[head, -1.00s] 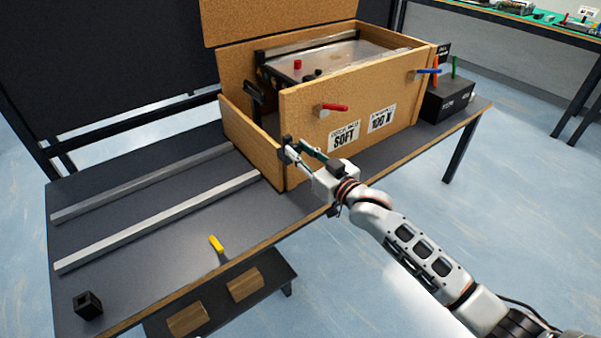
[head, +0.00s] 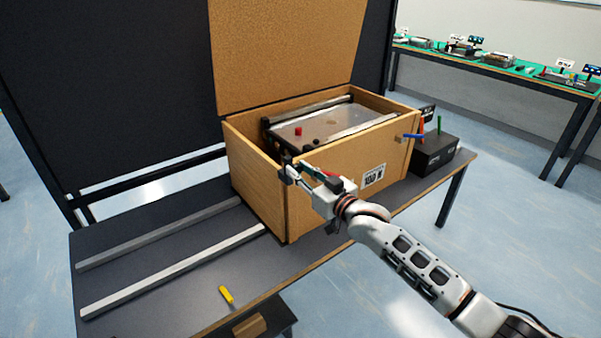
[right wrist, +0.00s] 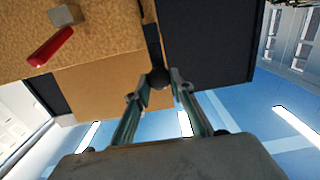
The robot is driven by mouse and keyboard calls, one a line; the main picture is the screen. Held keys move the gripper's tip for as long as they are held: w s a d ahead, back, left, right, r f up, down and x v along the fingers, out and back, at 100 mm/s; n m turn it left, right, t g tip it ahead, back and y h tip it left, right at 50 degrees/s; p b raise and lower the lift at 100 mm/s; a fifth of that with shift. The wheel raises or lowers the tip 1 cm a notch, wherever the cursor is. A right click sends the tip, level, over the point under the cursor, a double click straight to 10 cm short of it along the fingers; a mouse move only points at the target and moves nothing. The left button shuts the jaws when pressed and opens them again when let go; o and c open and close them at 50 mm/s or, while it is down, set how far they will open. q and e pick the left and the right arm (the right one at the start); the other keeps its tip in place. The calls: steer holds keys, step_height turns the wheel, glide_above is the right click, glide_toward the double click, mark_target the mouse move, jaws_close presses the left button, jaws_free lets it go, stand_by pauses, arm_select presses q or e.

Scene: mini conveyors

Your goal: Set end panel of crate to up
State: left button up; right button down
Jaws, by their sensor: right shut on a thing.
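The crate (head: 345,205) is a cork-brown box on the table with its lid (head: 285,55) raised. Its left end panel (head: 252,180) stands upright, its top about level with the front wall's top. My right gripper (head: 288,173) is at the near front corner of that panel. In the right wrist view the fingers (right wrist: 160,84) are shut on a dark round knob (right wrist: 159,76) beside the brown panel. The gripper hides part of the front wall in the head view. My left gripper is not in view.
A mini conveyor (head: 345,122) sits inside the crate. Two grey rails (head: 170,272) and a yellow piece (head: 226,295) lie left on the table. A black box (head: 434,152) stands right.

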steer(key=shift+r, duration=0.55)
steer(key=c, duration=1.8)
jaws_free()
steer(key=shift+c, duration=0.2)
steer(key=shift+o, duration=0.4)
steer(key=shift+f, duration=0.25)
steer(key=shift+f, duration=0.1)
steer(key=v, duration=1.2)
steer(key=s+d+f+m+g+h, duration=0.1)
steer(key=s+d+f, duration=0.3)
steer(key=s+f, duration=0.6)
steer(key=s+d+f+m+g+h, duration=0.1)
steer(key=s+d+f+h, duration=0.3)
steer(key=s+f, duration=0.6)
steer(key=s+d+f+g+h, duration=0.1)
steer(key=s+d+f, duration=0.3)
steer(key=s+f, duration=0.6)
steer(key=shift+d+f+m+g+h, duration=0.2)
steer(key=shift+f+m+g+h, duration=0.2)
steer(key=shift+h, duration=0.5)
